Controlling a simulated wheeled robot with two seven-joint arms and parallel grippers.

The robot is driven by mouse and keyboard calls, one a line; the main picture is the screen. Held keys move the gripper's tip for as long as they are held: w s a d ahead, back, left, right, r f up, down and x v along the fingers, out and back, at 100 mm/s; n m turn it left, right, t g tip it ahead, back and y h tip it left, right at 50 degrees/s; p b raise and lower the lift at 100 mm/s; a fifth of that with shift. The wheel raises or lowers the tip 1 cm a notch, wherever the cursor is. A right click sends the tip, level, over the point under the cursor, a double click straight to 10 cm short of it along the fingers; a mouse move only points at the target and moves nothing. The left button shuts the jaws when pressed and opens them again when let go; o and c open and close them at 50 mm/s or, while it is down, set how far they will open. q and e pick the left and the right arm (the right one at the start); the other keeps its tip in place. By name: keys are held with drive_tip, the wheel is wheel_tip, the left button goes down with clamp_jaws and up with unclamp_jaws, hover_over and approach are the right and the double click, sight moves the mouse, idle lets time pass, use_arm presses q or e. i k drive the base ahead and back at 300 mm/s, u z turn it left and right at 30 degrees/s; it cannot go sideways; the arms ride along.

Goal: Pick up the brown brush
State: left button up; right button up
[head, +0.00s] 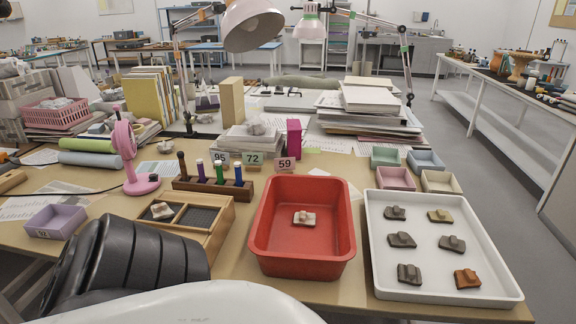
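A dark brown wooden rack (213,188) stands on the table left of centre and holds several upright handles in a row. The leftmost handle, dark brown with a rounded top, looks like the brown brush (182,164); its lower end is hidden in the rack. To its right in the same rack stand a purple handle (200,171), a green handle (219,172) and a blue handle (238,175). Neither of my grippers is in view.
A pink fan (127,150) stands left of the rack. A wooden tray (216,232) lies in front of it, and a red tub (262,252) to the right. A white tray (424,288) with several sherds is farther right. Books and papers crowd behind.

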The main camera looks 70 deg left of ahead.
sight(180, 154)
drive_tip(key=z, duration=1)
drive_tip(key=k, duration=1.85)
drive_tip(key=u, duration=1.8)
